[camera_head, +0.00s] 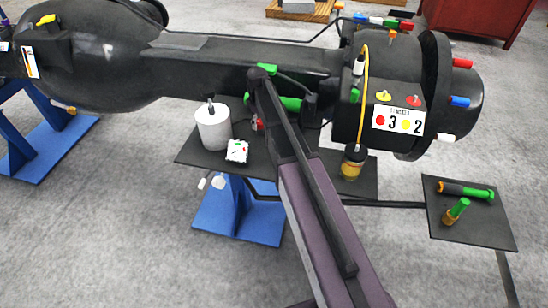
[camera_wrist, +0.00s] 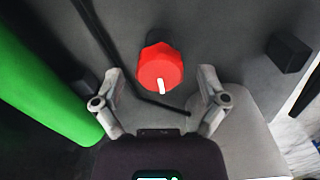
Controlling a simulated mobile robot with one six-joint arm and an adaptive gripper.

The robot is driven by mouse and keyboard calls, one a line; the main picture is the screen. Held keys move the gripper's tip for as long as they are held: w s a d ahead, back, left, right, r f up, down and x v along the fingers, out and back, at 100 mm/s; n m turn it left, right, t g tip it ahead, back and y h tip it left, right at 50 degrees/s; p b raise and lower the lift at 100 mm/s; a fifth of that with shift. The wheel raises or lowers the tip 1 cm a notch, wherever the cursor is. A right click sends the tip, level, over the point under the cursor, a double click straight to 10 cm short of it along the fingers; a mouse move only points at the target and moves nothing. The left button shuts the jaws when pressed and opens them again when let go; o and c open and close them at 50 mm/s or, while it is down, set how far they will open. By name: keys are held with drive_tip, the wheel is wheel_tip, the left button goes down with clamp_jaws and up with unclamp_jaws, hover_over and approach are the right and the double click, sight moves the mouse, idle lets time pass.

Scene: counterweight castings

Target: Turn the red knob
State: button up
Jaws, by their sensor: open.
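In the wrist view the red knob (camera_wrist: 160,66) is a faceted red dial with a white pointer mark at its lower edge. It sits on a dark grey surface. My gripper (camera_wrist: 161,75) is open, with one finger at the left and one at the right of the knob in the picture. Both fingers look apart from it, and nothing is held. In the head view a small red part (camera_head: 258,125) shows beside my arm, under the dark casting (camera_head: 210,72). It may be the same knob. My gripper is hard to make out in the head view.
A green cylinder (camera_wrist: 38,85) lies left of my gripper, and a dark block (camera_wrist: 288,53) juts out at the right. In the head view, a white cylinder (camera_head: 213,128) and a white dial box (camera_head: 237,151) stand on a dark plate.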

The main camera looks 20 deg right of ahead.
sight(259, 122)
drive_tip(key=m, duration=1.5)
drive_tip(key=shift+m, duration=0.3)
wheel_tip(259, 122, up, 14)
drive_tip(key=p, duration=1.4)
drive_tip(key=s+f+n+b, duration=0.3)
drive_tip(key=s+f+b, duration=0.1)
drive_tip(key=s, duration=0.8)
drive_tip(key=s+a+f+n+b, duration=0.1)
drive_tip(key=s+f+b, duration=0.4)
drive_tip(key=s, duration=0.8)
drive_tip(key=shift+n, duration=0.9)
drive_tip(key=shift+w, duration=0.1)
idle(0.7)
